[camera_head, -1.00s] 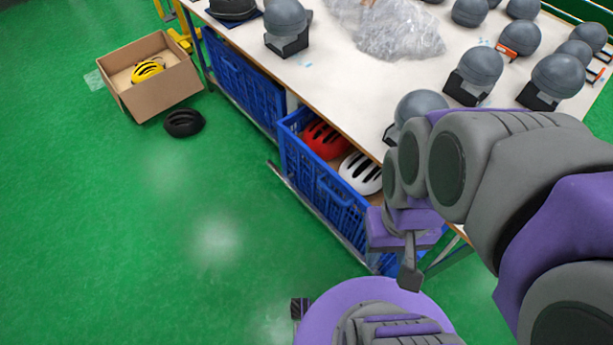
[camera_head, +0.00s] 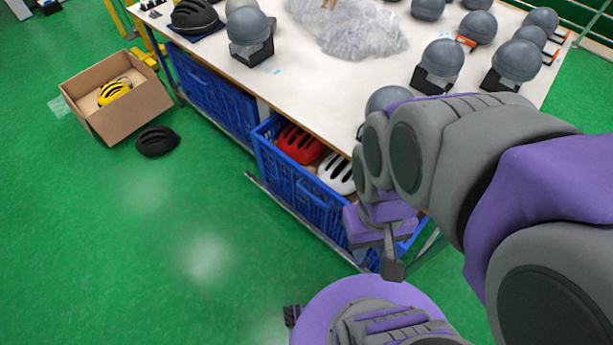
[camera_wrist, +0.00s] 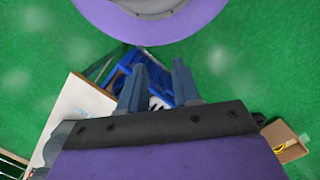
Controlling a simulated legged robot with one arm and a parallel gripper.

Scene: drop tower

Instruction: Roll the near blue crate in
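The near blue crate (camera_head: 290,190) stands under the workbench's front side, with its outer part sticking out past the tabletop edge. A red helmet (camera_head: 300,144) and a white helmet (camera_head: 337,174) lie in it. My gripper (camera_head: 393,268) hangs by the crate's near right end, partly hiding it. In the wrist view my gripper (camera_wrist: 158,75) has its two fingers apart with nothing held between them. Part of the blue crate (camera_wrist: 125,65) and the white helmet (camera_wrist: 157,103) show beyond the fingers. I cannot tell whether a finger touches the crate.
A second blue crate (camera_head: 210,95) sits farther along under the workbench (camera_head: 300,90). The top carries grey head forms and clear plastic wrap (camera_head: 350,35). A cardboard box (camera_head: 130,112) with a yellow helmet and a black helmet (camera_head: 157,141) are on the floor. Green floor at left is clear.

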